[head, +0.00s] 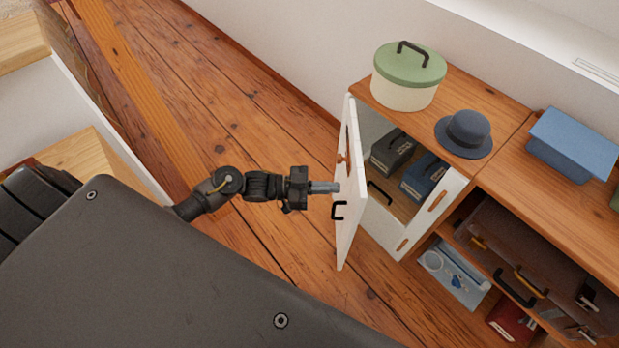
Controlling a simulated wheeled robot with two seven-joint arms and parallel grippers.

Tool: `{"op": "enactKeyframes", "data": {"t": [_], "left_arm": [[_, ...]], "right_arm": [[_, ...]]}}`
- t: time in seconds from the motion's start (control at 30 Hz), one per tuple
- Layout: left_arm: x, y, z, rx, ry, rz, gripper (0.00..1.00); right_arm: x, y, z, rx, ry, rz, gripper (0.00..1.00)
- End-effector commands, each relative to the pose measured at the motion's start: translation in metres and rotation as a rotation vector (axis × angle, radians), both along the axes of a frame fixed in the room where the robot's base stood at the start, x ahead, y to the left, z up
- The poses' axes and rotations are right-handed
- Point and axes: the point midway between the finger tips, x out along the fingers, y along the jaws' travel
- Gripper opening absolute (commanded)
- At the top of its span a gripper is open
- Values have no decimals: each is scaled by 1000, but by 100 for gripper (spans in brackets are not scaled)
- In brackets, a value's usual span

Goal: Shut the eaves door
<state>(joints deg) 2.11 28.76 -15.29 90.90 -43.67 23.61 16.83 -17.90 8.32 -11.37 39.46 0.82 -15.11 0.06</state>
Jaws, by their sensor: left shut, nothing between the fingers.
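My left gripper (337,187) is shut and empty. Its tips are at the outer face of the door, just above the handle; I cannot tell whether they touch it. My right gripper is out of view.
A green-lidded round box (408,78), a dark blue hat (464,134) and a blue box (572,142) stand on the cabinet top. A brown suitcase (535,265) lies on the open shelf at right. Plank floor left of the door is clear.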

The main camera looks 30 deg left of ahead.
Motion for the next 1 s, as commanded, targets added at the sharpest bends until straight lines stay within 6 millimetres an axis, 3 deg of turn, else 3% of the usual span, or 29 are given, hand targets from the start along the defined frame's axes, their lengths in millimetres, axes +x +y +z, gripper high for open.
{"op": "enactKeyframes", "data": {"t": [0.3,0.83,1.0], "left_arm": [[18,-34,1,-1,0,0,0],[20,-39,0,0,0,6,0],[24,-50,2,-3,1,53,0]], "right_arm": [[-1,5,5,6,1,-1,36],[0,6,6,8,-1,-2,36],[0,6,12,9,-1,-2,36]]}}
